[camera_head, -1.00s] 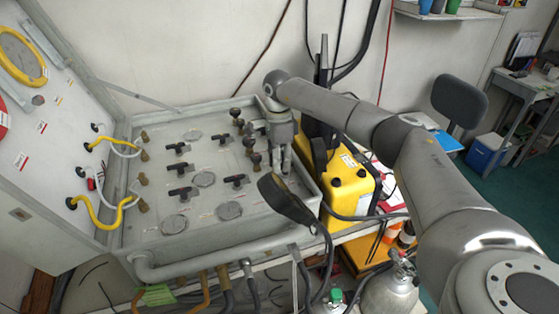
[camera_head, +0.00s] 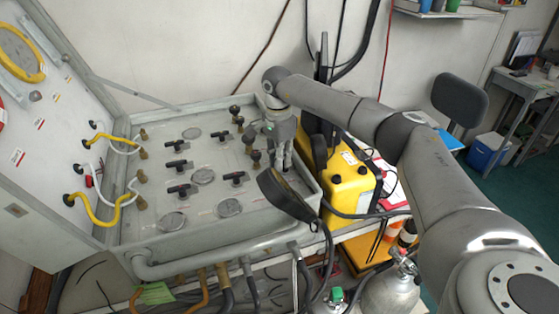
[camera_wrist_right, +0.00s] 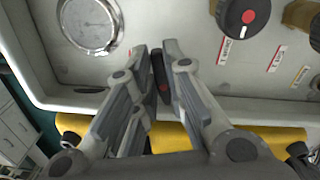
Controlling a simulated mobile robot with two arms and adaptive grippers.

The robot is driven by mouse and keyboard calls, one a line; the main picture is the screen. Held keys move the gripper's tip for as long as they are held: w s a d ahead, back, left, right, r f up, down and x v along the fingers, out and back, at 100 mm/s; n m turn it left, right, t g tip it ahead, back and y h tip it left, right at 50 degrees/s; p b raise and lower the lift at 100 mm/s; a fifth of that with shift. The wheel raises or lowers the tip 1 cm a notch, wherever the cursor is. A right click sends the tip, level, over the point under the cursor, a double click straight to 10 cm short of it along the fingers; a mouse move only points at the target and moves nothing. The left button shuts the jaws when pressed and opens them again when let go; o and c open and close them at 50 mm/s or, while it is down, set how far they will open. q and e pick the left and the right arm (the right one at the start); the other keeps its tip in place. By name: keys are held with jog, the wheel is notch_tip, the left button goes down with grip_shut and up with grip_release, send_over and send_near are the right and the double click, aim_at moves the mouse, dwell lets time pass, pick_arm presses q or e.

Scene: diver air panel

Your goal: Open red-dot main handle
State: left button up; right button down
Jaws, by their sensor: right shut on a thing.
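My right gripper (camera_head: 283,166) reaches down over the right edge of the grey air panel (camera_head: 205,150). In the right wrist view its fingers (camera_wrist_right: 155,52) are closed around a dark handle with a small red dot (camera_wrist_right: 158,78), held upright between them. The fingers hide much of this handle, and in the head view it cannot be made out. A black knob with a red centre (camera_wrist_right: 243,17) is on the panel beside the gripper. My left gripper is not in view.
Several black T-handles (camera_head: 180,166) and brown knobs (camera_head: 254,160) stand on the panel. A round gauge (camera_wrist_right: 90,22) shows in the wrist view. A black padded piece (camera_head: 285,195) is in front of the gripper. A yellow case (camera_head: 348,188) stands close on the right.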

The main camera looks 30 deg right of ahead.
jog(key=n, duration=0.2)
jog(key=n+b, duration=0.1)
jog(key=shift+s+n, duration=0.3)
jog(key=shift+n, duration=0.1)
jog(key=n, duration=0.3)
jog(key=shift+s+d+n+b, duration=0.15)
jog(key=shift+s+n+b, duration=0.1)
jog(key=shift+n+b, duration=0.1)
jog(key=n, duration=0.3)
jog(key=shift+s+d+n+h, duration=0.2)
jog(key=shift+n+h, duration=0.05)
jog(key=shift+h, duration=0.05)
jog(key=shift+s+d+n+b, duration=0.15)
jog(key=shift+n+b, duration=0.25)
jog(key=shift+n, duration=1.1)
jog(key=shift+r, duration=0.1)
jog(key=c, duration=1.5)
grip_release()
